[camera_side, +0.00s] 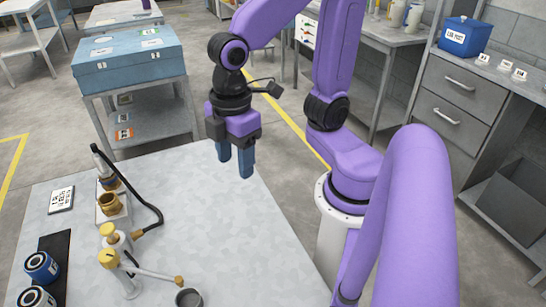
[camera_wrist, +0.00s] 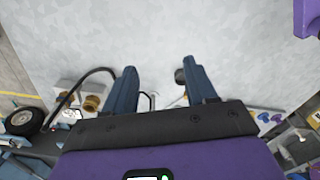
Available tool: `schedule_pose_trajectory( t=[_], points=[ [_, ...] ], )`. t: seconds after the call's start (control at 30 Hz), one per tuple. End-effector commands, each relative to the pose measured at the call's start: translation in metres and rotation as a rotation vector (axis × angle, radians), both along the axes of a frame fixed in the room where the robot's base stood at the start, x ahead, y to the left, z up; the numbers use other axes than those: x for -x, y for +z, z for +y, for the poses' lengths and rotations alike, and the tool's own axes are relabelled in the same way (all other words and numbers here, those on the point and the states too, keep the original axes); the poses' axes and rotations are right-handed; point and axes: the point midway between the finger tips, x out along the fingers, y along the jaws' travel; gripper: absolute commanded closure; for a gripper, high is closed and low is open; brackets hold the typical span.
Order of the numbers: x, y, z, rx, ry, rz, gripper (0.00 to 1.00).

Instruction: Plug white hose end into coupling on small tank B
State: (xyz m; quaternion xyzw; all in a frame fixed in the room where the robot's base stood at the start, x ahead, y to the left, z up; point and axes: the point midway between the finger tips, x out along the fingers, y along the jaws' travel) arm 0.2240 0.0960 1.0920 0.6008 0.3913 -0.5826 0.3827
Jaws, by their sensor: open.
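My gripper (camera_side: 235,167) is open and empty, its two blue fingers pointing down above the table, well right of the fittings. It also shows in the wrist view (camera_wrist: 159,64) with nothing between the fingers. A thin white hose (camera_side: 153,273) with a brass end (camera_side: 178,281) reaches right from a yellow-topped white post at the table's front. A brass coupling (camera_side: 110,203) sits on a white block on the left; it also shows in the wrist view (camera_wrist: 92,103). I cannot read which tank is B.
A dark cup (camera_side: 188,298) stands near the white hose's end. A label card (camera_side: 62,199) lies at the left. The table's right part (camera_side: 235,235) is clear.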

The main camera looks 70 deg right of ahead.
Motion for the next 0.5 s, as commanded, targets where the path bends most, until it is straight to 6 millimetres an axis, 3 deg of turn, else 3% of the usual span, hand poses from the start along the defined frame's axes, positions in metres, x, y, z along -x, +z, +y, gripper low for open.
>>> schedule_pose_trajectory(
  t=[0.1, 0.2, 0.5],
  points=[
    [0.034, -0.010, -0.023, -0.004, -0.028, 0.001, 0.44],
    [0.050, -0.016, -0.035, -0.006, -0.047, 0.002, 0.44],
    [0.060, -0.021, -0.043, -0.005, -0.063, 0.004, 0.44]
  ],
)
